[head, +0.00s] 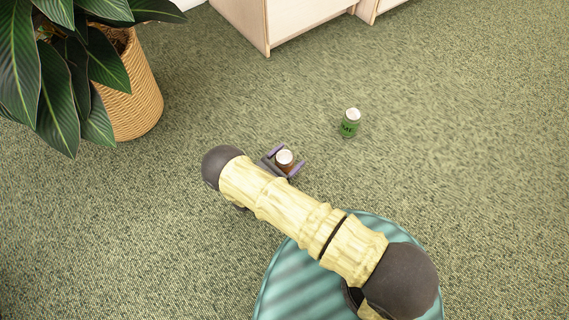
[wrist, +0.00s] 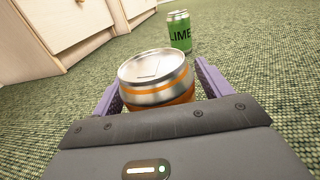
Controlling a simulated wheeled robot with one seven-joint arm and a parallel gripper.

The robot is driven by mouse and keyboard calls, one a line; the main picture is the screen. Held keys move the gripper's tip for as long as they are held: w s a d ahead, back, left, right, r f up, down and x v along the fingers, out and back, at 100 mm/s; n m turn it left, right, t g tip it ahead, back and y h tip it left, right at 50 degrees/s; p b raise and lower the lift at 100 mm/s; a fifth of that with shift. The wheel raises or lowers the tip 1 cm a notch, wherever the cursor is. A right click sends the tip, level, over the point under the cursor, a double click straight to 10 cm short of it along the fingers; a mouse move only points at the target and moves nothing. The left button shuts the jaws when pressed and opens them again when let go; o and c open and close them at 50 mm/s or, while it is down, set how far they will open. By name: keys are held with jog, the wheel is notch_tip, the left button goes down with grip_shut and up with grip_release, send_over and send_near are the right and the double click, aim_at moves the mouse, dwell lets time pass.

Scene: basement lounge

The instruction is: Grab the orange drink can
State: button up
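The orange drink can (wrist: 158,80) stands upright on the carpet, with a silver top and an orange band below it. In the wrist view it sits between the two purple fingers of my gripper (wrist: 157,85), and its lower part is hidden behind the gripper body. In the head view the can (head: 285,158) shows mostly its pale top between the fingers of my gripper (head: 286,160). The fingers are spread on both sides of the can. A small gap shows on the left side in the wrist view; contact on the right is unclear.
A green can marked LIME (wrist: 180,32) stands upright just beyond, also in the head view (head: 350,123). A plant in a woven basket (head: 134,90) is at the left. A pale wooden cabinet (head: 290,20) stands at the back. The carpet at right is clear.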

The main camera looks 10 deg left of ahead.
jog(key=c, duration=0.8)
jog(key=shift+r, duration=0.15)
notch_tip(320, 180, up, 10)
jog(key=p, duration=0.7)
